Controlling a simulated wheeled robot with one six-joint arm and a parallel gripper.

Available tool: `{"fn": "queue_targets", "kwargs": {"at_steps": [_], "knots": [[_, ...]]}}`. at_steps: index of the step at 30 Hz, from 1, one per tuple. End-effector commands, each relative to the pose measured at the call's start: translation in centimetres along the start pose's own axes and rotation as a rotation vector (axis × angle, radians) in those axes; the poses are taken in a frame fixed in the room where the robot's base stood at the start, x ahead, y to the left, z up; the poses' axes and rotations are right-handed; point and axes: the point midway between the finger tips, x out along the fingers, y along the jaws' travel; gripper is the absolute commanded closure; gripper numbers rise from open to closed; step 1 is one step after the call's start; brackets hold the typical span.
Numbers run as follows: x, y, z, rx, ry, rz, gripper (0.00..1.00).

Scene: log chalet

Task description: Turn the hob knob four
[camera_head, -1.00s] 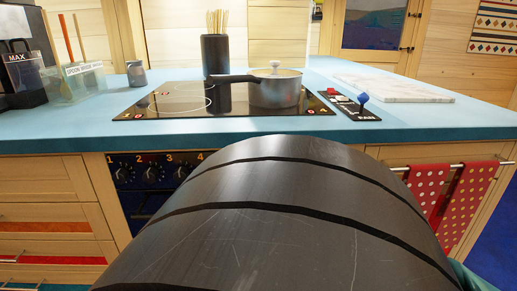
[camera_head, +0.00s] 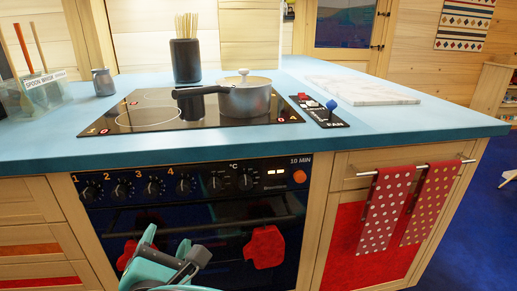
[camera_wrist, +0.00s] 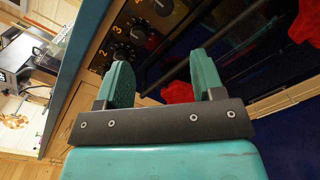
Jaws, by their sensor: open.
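Hob knob four (camera_head: 184,187) is a dark round knob on the black oven front in the head view, the rightmost of the row numbered 1 to 4. My gripper (camera_head: 172,250) is teal and dark grey, and is below the knob in the head view, in front of the oven door. In the wrist view my gripper (camera_wrist: 162,60) is open, its two teal fingers apart with nothing between them. The numbered knobs show beyond the left finger in the wrist view, and I cannot tell clearly which is four. No contact with a knob shows.
A pot (camera_head: 245,100) stands on the black hob (camera_head: 150,118). Red mitts (camera_head: 264,247) hang at the oven door. Spotted towels (camera_head: 385,210) hang on a rail at the right. A blue-topped lever panel (camera_head: 325,115) is beside the hob.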

Motion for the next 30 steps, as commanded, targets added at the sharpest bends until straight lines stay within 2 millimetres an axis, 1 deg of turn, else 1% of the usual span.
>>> {"fn": "queue_targets", "kwargs": {"at_steps": [1,5,10,11,12,15,21,25,30], "knots": [[0.3,0.3,0.7,-0.003,0.000,-0.002,0.38],[0.9,0.0,0.7,-0.005,0.000,-0.005,0.38],[3.9,-0.1,0.8,-0.002,-0.002,-0.007,0.38],[4.5,-0.4,0.4,0.000,-0.003,-0.008,0.38],[5.6,-0.6,0.1,0.003,-0.004,-0.008,0.38],[7.9,-0.7,0.1,0.003,-0.004,-0.008,0.38],[12.1,-0.7,0.1,0.002,-0.004,-0.006,0.38],[14.0,-0.7,0.0,0.000,-0.002,-0.007,0.38],[15.2,-0.6,0.0,0.000,-0.001,-0.005,0.38]]}}
